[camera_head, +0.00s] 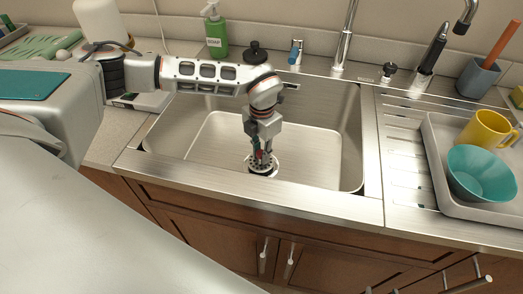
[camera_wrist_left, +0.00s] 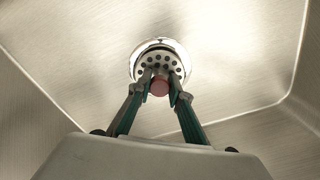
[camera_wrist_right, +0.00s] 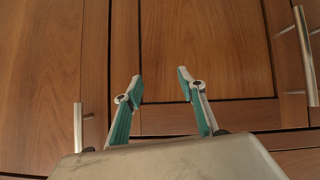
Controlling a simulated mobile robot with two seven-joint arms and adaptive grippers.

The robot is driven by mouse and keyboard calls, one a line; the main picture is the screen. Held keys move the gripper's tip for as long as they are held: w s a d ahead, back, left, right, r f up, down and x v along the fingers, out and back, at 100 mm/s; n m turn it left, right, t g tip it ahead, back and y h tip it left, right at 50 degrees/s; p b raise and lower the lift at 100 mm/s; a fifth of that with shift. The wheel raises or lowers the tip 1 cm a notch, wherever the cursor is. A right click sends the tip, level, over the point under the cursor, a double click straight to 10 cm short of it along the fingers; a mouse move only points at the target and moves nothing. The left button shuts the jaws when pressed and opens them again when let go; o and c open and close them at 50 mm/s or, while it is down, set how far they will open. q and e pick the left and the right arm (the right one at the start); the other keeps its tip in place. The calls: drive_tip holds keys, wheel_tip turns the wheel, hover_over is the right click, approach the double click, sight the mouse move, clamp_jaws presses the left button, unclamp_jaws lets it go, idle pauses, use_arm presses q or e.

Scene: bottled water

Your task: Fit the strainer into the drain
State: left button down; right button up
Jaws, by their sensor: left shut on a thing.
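The strainer (camera_wrist_left: 171,57) is a round metal disc with holes and a reddish knob (camera_wrist_left: 159,87). It sits over the drain (camera_wrist_left: 137,65) in the sink floor, whose bright ring shows around part of it; I cannot tell whether it is fully seated. My left gripper (camera_wrist_left: 161,84) is shut on the strainer's knob, pointing down into the sink. In the head view the left gripper (camera_head: 262,158) hides part of the strainer (camera_head: 262,170). My right gripper (camera_wrist_right: 160,80) is open and empty, facing the wooden cabinet doors.
The steel sink (camera_head: 325,150) is otherwise empty. A green soap bottle (camera_head: 216,35), a black stopper (camera_head: 256,52) and a faucet (camera_head: 343,45) stand behind it. A tray (camera_head: 440,165) with a teal bowl (camera_head: 480,172) and yellow mug (camera_head: 483,130) is on the right.

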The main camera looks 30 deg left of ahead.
use_arm(q)
drive_tip(key=shift+f, duration=1.35)
idle(1.6)
drive_tip(key=c, duration=1.8)
unclamp_jaws()
drive_tip(key=shift+o, duration=0.2)
wheel_tip(320, 180, up, 12)
drive_tip(key=shift+r, duration=0.1)
